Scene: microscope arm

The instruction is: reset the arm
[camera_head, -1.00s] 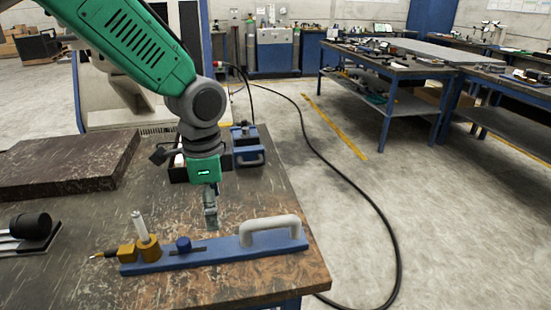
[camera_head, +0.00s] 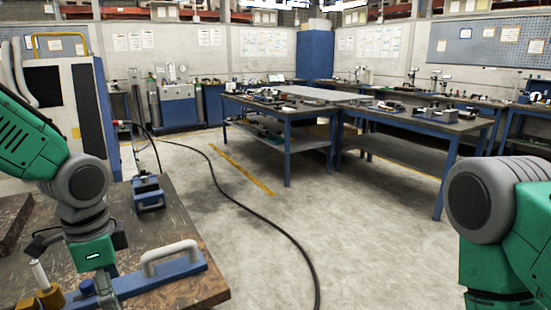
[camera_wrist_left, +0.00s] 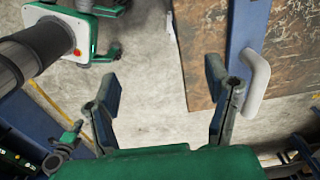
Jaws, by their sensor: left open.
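The blue bar (camera_head: 175,279) with a pale grey loop handle (camera_head: 170,258) lies on the brown worktable at the lower left of the head view. A brass fitting with a white post (camera_head: 40,277) and a blue knob (camera_head: 87,287) show at its left end. In the left wrist view, the handle (camera_wrist_left: 257,85) and part of the bar (camera_wrist_left: 245,28) are at the upper right. My left gripper (camera_wrist_left: 160,84) is open and empty, its right finger close beside the handle, with floor between the fingers. My right arm is at the right of the head view; its gripper is out of frame.
A blue-handled box (camera_head: 148,192) stands on the worktable (camera_head: 185,220) behind the bar. A black cable (camera_head: 250,212) runs across the floor. Blue workbenches (camera_head: 290,128) stand farther back.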

